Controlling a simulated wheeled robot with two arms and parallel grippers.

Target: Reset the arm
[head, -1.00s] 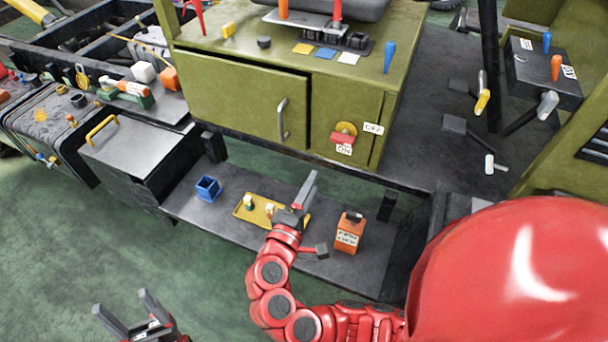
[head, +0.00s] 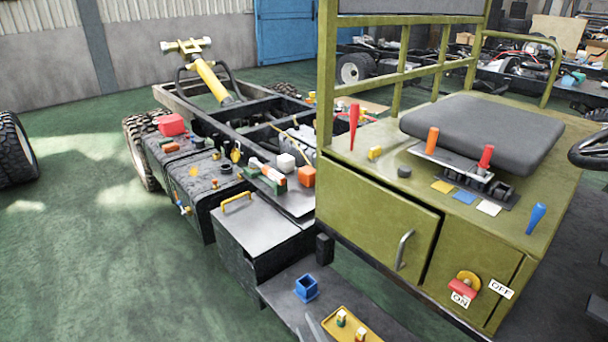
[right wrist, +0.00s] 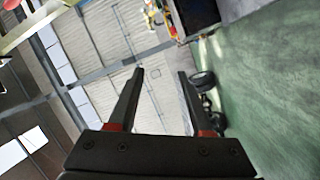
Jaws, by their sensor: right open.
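My right gripper (right wrist: 160,76) shows in the right wrist view with its two dark fingers apart and nothing between them. Behind the fingers are the pale wall panels and the green floor. In the head view only grey fingertips of it (head: 312,327) show at the bottom edge, just left of the yellow tray (head: 335,330) on the low shelf. The rest of my right arm is out of that picture. My left gripper is not in view.
A blue open box (head: 306,289) stands on the dark shelf (head: 275,291). The olive cabinet (head: 370,225) with its grey handle rises behind the shelf. A dark box with a yellow handle (head: 236,205) stands left.

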